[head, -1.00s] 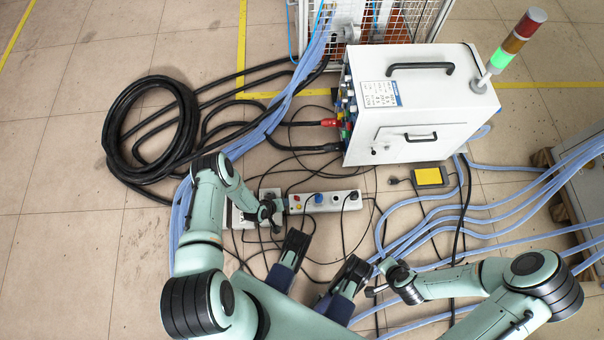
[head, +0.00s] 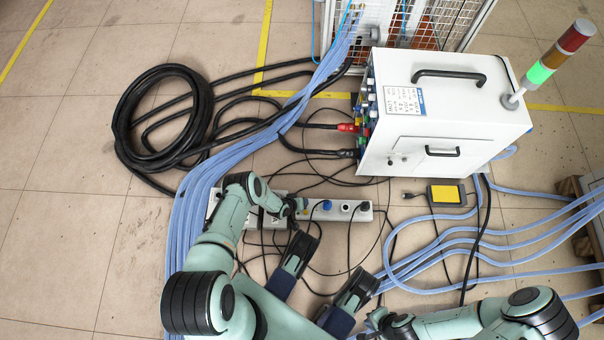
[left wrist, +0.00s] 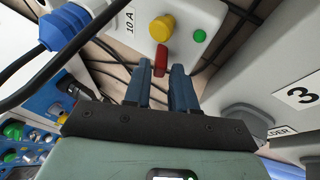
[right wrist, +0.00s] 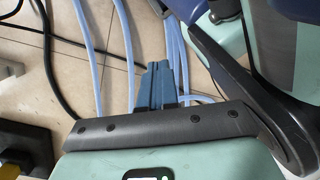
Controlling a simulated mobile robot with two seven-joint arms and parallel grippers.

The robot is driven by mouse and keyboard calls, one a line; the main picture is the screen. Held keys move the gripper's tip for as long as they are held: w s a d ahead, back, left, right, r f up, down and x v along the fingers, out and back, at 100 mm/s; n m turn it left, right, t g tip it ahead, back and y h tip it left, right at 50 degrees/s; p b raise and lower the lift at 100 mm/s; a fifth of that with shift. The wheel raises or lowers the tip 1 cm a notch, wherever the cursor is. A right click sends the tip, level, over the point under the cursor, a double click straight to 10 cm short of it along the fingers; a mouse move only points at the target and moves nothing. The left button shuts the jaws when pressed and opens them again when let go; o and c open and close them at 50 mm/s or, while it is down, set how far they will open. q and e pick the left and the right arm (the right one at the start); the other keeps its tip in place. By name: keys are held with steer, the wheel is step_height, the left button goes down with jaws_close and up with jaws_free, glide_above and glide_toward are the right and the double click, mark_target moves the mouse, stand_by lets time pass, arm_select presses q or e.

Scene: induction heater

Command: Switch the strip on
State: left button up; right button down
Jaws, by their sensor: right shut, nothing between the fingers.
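The white power strip (head: 336,215) lies on the floor in the head view, with plugs in it. My left gripper (head: 301,204) is over the strip's left end and hides part of it. In the left wrist view the strip (left wrist: 184,12) carries a red switch (left wrist: 161,58), a yellow button (left wrist: 161,29) and a green light (left wrist: 199,36). My left fingers (left wrist: 162,72) are a little apart, with the switch in line with the gap between their tips; I cannot tell whether they touch it. My right gripper (right wrist: 157,66) is shut and empty, away from the strip.
The white heater cabinet (head: 450,115) with its signal tower stands behind the strip. A yellow-topped pedal (head: 446,194) is to the right. Black cables and blue hoses (head: 205,190) cross the floor. A black cable coil (head: 125,120) lies at left.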

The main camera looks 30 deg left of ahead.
arm_select(q)
steer(key=shift+w+f, duration=0.2)
steer(key=shift+f, duration=0.1)
arm_select(e)
steer(key=shift+s+f, duration=0.15)
steer(key=shift+s, duration=0.3)
arm_select(q)
steer(key=shift+c, duration=0.3)
jaws_close()
arm_select(e)
steer(key=shift+w, duration=0.1)
